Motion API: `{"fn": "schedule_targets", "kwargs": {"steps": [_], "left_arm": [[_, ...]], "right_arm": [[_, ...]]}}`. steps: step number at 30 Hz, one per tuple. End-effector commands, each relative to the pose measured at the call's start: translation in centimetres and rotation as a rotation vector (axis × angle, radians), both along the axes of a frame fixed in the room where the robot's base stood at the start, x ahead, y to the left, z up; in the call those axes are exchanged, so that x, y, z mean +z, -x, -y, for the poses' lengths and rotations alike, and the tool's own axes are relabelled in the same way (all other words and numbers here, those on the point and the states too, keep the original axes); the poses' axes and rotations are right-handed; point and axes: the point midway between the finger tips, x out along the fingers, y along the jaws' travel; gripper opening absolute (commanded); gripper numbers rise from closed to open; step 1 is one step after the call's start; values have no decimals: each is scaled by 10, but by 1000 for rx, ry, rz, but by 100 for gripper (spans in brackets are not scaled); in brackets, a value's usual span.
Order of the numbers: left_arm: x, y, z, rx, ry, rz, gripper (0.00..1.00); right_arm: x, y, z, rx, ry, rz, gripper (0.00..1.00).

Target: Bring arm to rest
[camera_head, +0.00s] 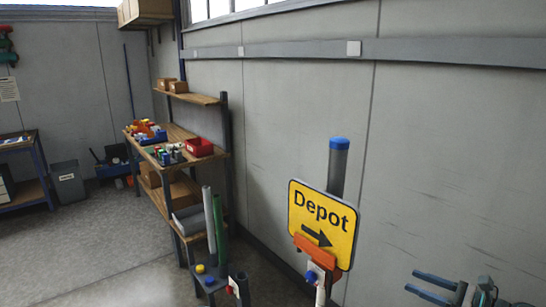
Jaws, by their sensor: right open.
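My right gripper (410,281) is at the bottom right edge of the head view. Its two blue-grey fingers point left and are apart, with nothing between them. The yellow Depot sign (322,222) with a black arrow is to the left of the gripper, with a clear gap between them. The sign sits tilted in front of a dark grey post (338,170) with a blue cap. An orange bracket (315,250) is at the sign's lower edge. My left gripper is not in view.
A grey wall (460,150) runs behind the sign and gripper. A wooden workbench (188,150) with bins and small parts stands along it to the left. A stand with blue and yellow knobs (205,275) and upright tubes is at bottom centre-left. Open floor (90,260) lies at left.

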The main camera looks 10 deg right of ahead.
Motion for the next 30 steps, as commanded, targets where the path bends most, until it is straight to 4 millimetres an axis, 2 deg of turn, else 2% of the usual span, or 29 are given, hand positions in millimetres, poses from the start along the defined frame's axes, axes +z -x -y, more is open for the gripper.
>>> {"fn": "schedule_targets", "kwargs": {"steps": [8,11,16,24,30], "left_arm": [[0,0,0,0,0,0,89],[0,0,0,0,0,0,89],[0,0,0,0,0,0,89],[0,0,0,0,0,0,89],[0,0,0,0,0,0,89]], "right_arm": [[-32,-32,-65,165,189,-42,55],[-50,-43,-100,263,294,-54,55],[-88,-55,-175,505,541,-51,55],[-141,-46,-276,944,936,38,55],[-170,-25,-333,1296,1213,168,55]]}}
